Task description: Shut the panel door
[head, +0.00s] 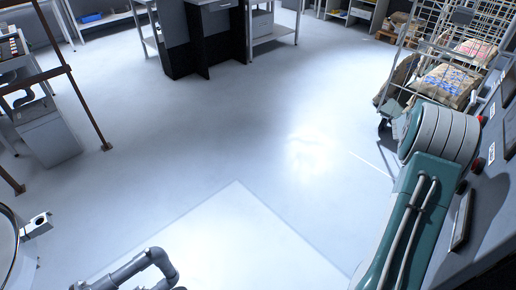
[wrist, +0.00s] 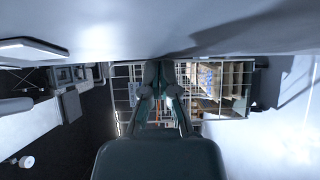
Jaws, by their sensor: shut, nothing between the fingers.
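A grey panel (head: 490,205) stands along the right edge in the head view, with a long dark handle (head: 461,222) on its face. My teal arm covers part of it, so I cannot tell how far its door stands open. In the wrist view a broad pale grey surface (wrist: 230,25) fills the top and appears to be a panel face. My gripper (wrist: 162,70) is shut and empty, its fingertips just below the edge of that surface. I cannot tell whether they touch it. The head view does not clearly show my gripper.
A wire cage trolley (head: 440,45) with printed sacks (head: 445,85) stands beyond the panel at upper right. Dark workbenches (head: 205,40) stand at the back. A brown metal frame (head: 85,110) is on the left. The middle floor is clear.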

